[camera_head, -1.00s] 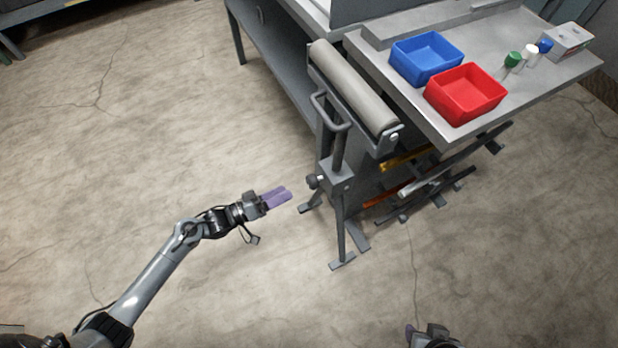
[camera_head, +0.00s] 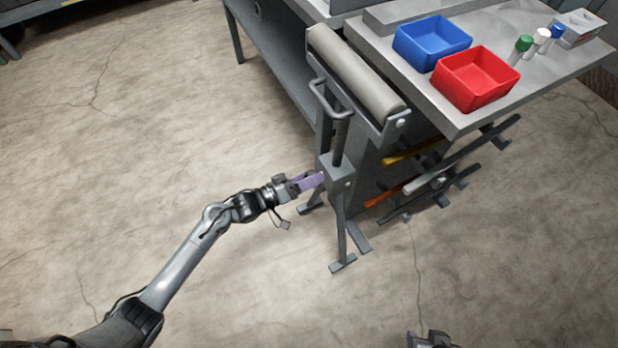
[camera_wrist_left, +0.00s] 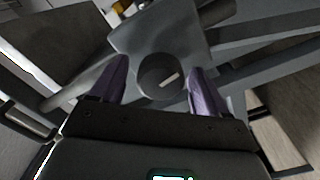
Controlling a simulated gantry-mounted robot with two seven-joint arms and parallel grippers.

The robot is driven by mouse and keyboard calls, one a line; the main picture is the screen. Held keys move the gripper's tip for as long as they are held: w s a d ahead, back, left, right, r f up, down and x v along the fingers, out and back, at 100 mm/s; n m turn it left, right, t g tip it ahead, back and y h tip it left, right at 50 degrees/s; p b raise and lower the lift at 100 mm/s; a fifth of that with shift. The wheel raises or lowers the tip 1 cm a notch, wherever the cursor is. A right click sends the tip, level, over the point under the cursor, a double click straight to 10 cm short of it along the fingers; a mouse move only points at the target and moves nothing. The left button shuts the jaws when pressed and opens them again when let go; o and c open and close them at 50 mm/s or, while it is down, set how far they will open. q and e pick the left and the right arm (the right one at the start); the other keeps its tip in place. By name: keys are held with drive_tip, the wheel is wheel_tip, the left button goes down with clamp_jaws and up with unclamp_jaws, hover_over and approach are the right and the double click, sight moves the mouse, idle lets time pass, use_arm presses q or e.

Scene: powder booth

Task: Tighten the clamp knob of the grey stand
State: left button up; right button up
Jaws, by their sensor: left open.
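The grey stand (camera_head: 339,213) stands upright on splayed feet, with a grey roller (camera_head: 355,75) and a U-shaped handle at its top. Its dark round clamp knob (camera_wrist_left: 159,77), with a pale mark on its face, shows in the left wrist view. In the head view the knob is hidden by my left gripper (camera_head: 316,181). The purple fingers of my left gripper are open, one on each side of the knob, with visible gaps in the wrist view (camera_wrist_left: 160,88). A small part of my right gripper (camera_head: 428,338) shows at the bottom edge, and its fingers are unclear.
A grey table (camera_head: 455,125) behind the stand holds a blue bin (camera_head: 431,44), a red bin (camera_head: 475,80), several small capped bottles and a box (camera_head: 579,28). Bars with orange and yellow parts lie under it. The floor to the left is clear.

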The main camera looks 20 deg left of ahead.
use_arm(q)
drive_tip(key=c, duration=1)
drive_tip(key=shift+c, duration=0.2)
